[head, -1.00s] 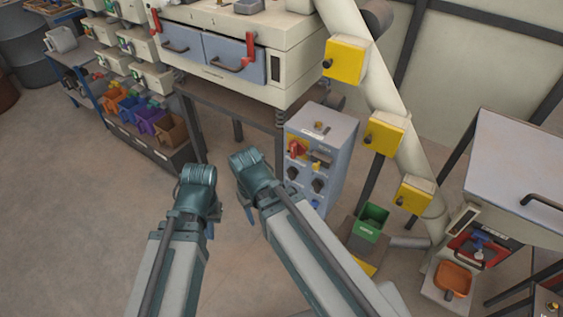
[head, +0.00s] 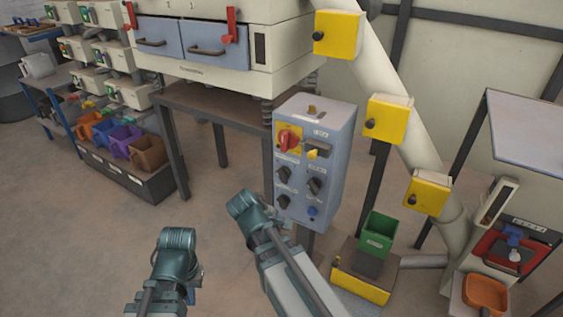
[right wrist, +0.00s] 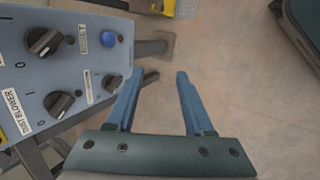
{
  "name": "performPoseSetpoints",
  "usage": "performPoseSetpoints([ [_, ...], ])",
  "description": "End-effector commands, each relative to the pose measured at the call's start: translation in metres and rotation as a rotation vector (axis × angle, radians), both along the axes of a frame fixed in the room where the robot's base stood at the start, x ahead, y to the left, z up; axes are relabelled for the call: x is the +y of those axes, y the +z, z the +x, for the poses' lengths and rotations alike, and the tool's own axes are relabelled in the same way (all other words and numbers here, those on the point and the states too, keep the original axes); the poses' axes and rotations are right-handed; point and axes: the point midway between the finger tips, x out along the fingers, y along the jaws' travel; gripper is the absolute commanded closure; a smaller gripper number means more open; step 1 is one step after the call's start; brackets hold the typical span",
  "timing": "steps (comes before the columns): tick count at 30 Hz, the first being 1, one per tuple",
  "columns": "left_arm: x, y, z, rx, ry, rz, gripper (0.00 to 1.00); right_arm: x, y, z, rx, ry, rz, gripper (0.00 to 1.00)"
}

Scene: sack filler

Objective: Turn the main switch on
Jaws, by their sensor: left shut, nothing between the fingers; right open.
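The grey-blue control box (head: 335,143) stands right of centre in the head view. A red rotary switch (head: 289,140) on a yellow plate sits at its upper left, likely the main switch; its label is unreadable and its position unclear. My left gripper (head: 199,272) is shut and empty, low and left of the box, mostly hidden by its wrist. My right arm reaches toward the box's lower left. In the right wrist view, my right gripper (right wrist: 155,82) is open and empty, over floor beside the box's black knobs (right wrist: 59,103) and blue button (right wrist: 108,39).
A machine with grey drawers (head: 215,45) stands on a dark table behind the box. Yellow boxes (head: 388,118) line a slanted pipe at right. A green bin (head: 378,235) stands right of the control box.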

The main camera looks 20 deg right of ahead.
Motion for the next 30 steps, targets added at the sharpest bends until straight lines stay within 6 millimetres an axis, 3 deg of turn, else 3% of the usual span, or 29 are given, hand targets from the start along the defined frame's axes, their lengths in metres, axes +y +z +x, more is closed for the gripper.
performPoseSetpoints([
  [2,0.000,-0.011,0.000,0.000,0.000,0.000,1.00,-0.011,0.008,0.018,0.034,0.166,-0.179,0.47],
  [7,0.000,-0.011,0.000,0.000,0.000,0.000,1.00,-0.020,0.063,0.053,0.175,0.509,-0.614,0.47],
  [12,0.000,-0.011,0.000,0.000,0.000,0.000,1.00,-0.005,0.125,0.081,0.372,0.752,-1.034,0.47],
  [16,0.000,-0.011,0.000,0.000,0.000,0.000,1.00,0.011,0.158,0.093,0.501,0.843,-1.254,0.47],
  [21,0.000,-0.011,0.000,0.000,0.000,0.000,1.00,0.022,0.178,0.098,0.588,0.881,-1.382,0.47],
  [30,0.000,-0.011,0.000,0.000,0.000,0.000,1.00,0.023,0.180,0.099,0.598,0.884,-1.396,0.47],
])
